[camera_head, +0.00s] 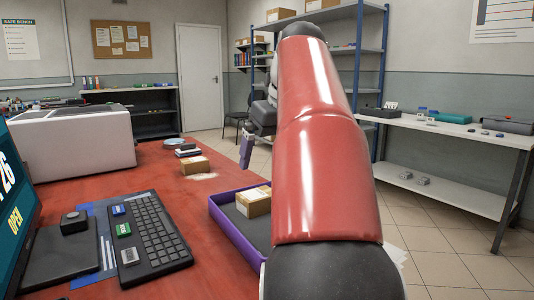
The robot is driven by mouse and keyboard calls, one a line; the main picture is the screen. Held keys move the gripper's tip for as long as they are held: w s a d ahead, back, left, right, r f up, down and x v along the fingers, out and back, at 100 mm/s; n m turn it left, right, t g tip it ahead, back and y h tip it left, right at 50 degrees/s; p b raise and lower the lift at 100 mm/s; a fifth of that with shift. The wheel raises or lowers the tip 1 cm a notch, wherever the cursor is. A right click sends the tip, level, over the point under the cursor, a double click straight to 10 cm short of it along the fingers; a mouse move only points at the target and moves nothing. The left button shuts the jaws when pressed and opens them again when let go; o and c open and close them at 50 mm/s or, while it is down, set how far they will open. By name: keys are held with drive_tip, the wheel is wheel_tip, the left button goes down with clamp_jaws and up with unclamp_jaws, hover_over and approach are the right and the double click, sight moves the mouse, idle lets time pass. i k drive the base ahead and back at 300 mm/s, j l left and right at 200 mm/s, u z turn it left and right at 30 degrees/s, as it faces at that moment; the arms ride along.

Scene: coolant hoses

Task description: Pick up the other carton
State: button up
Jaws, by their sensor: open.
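One small brown carton (194,165) lies on the red table, left of my gripper in the picture, with nothing touching its visible sides. A second brown carton (254,202) sits inside a purple tray (236,232) with a dark floor. My red arm hides the tray's right part. My gripper (246,150) is partly hidden behind my arm. It hangs above and beyond the tray, apart from both cartons. Its jaws are open, and I see nothing held in them.
A black keyboard (152,240), a screen (18,215) and small blocks stand at the left front. A flat dark stack (187,151) lies behind the table carton. A large white machine (72,142) fills the back left. Bare red table lies between keyboard and cartons.

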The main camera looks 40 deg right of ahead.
sight(189, 166)
drive_tip(key=k+l, duration=0.35)
drive_tip(key=l, duration=0.15)
drive_tip(key=k+l, duration=0.4)
drive_tip(key=l, duration=0.1)
